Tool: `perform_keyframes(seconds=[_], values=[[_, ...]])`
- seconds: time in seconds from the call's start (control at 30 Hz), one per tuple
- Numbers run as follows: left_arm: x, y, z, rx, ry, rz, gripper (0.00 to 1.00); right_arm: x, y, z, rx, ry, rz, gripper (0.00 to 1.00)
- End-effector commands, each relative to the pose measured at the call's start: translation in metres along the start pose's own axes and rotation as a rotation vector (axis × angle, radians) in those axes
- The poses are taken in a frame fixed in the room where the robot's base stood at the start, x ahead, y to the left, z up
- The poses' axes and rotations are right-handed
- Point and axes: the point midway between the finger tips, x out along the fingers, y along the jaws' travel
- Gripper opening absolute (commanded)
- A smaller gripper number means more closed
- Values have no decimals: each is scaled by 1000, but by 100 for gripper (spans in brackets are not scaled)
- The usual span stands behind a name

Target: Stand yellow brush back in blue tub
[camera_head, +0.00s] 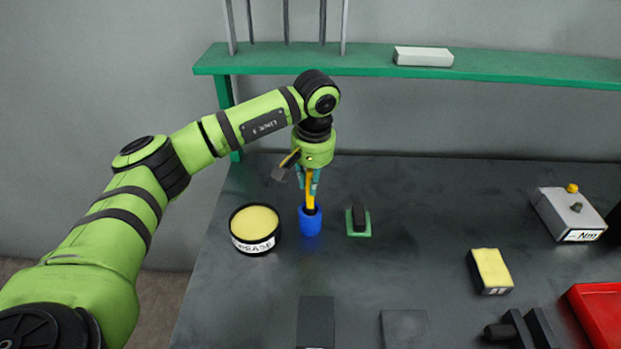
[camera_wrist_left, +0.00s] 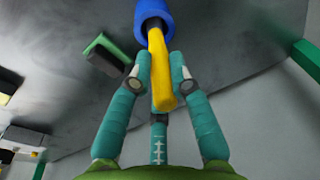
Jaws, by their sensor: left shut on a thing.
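The yellow brush (camera_head: 310,188) stands about upright at the blue tub (camera_head: 311,222), its dark lower end at the tub's mouth. How deep it sits in the tub I cannot tell. In the left wrist view the brush's yellow handle (camera_wrist_left: 159,75) runs between my fingers toward the blue tub (camera_wrist_left: 152,14), its dark part at the opening. My left gripper (camera_head: 309,180) is shut on the yellow handle, above the tub; its teal fingers also show in the left wrist view (camera_wrist_left: 159,72). My right gripper is not in view.
A round grease tin (camera_head: 255,222) stands close left of the tub. A green-based block (camera_head: 359,220) stands close right. A yellow-topped box (camera_head: 490,270), a torque tester (camera_head: 568,214) and a red tray (camera_head: 600,312) are farther right. A green shelf (camera_head: 350,60) runs along the back.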

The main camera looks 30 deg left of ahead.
Motion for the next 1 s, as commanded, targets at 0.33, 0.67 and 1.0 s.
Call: perform_keyframes(seconds=[0.33, 0.67, 1.0], values=[[10, 0, 1, 0, 0, 0, 0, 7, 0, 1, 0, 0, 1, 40], [11, 1, 1, 0, 0, 0, 48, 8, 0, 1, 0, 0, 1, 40], [0, 1, 0, 0, 2, 1, 48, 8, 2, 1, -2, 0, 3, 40]])
